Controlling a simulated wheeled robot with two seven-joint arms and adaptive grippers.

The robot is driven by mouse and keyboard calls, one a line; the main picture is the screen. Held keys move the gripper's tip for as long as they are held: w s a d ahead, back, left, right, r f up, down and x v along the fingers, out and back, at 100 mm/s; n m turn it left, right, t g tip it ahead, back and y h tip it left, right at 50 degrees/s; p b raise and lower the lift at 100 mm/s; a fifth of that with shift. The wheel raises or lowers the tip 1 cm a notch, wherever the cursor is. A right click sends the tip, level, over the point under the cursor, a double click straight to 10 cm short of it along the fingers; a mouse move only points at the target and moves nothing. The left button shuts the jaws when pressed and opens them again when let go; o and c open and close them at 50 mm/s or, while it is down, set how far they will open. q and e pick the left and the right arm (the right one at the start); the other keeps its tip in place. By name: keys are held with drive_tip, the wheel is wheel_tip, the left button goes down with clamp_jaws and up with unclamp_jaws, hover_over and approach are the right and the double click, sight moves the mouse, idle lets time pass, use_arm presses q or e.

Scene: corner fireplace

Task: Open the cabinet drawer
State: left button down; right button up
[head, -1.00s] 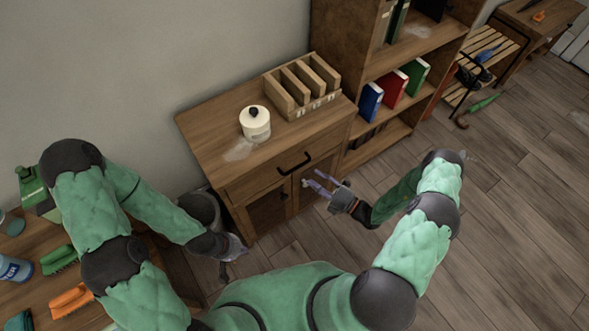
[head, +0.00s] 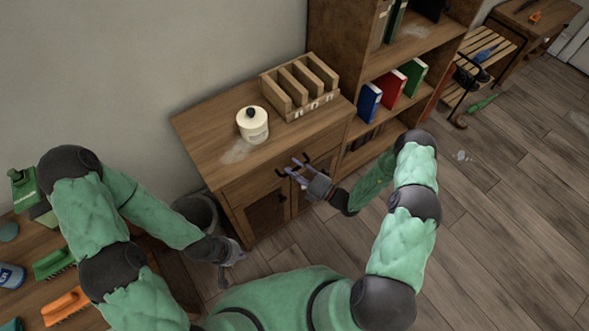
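The wooden cabinet (head: 190,133) stands against the wall, with a drawer (head: 250,185) under its top and doors below. The drawer looks shut. Its dark handle (head: 283,172) is partly hidden by my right gripper (head: 297,168), whose two purple-grey fingers are apart at the handle's right part. I cannot tell whether the fingers touch the handle. My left gripper (head: 238,255) hangs low at the cabinet's front left, away from the drawer; its fingers are too small and angled to read.
A white lidded jar (head: 253,126) and a wooden slotted organizer (head: 300,88) stand on the cabinet. A bookshelf (head: 345,40) adjoins it on the right. A grey bin (head: 196,211) is at its left. Brushes (head: 66,306) lie on the left table.

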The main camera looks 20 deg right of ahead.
clamp_jaws()
drive_tip(key=s+d+p, duration=0.1)
drive_tip(key=s+d, duration=0.2)
drive_tip(key=s, duration=0.5)
drive_tip(key=s+d+p, duration=0.1)
drive_tip(key=s+d, duration=0.1)
drive_tip(key=s, duration=0.6)
drive_tip(key=shift+d, duration=0.4)
drive_tip(key=shift+w, duration=0.1)
drive_tip(key=shift+o, duration=1.7)
unclamp_jaws()
drive_tip(key=v, duration=1.2)
drive_tip(key=shift+f, duration=0.1)
